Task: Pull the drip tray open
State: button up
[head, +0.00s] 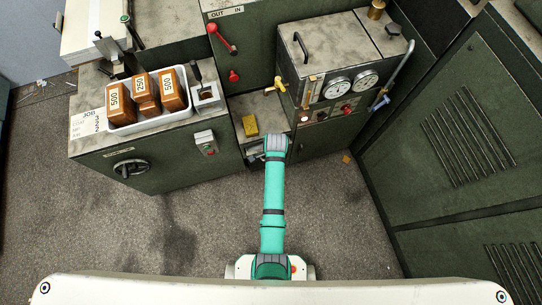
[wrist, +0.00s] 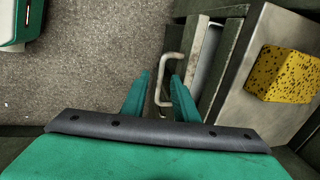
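The drip tray (wrist: 194,50) shows in the wrist view as a pale front strip in the dark green housing, below a metal ledge. Its bent wire handle (wrist: 166,66) sticks out from the front towards the left. My gripper (wrist: 161,76) is open, with its two green fingers on either side of the handle. The handle's outer bar lies between the fingers, and I see no clear contact. In the head view my arm's end hides the gripper and most of the tray front.
A yellow sponge (wrist: 287,74) lies on the ledge above the tray, also seen in the head view (head: 249,125). To the left stands a green cabinet (head: 150,165) with a white tray (head: 120,127) of labelled brown blocks. A gauge box (head: 340,60) stands right.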

grip_shut()
dwell(0.3)
dwell(0.6)
dwell(0.6)
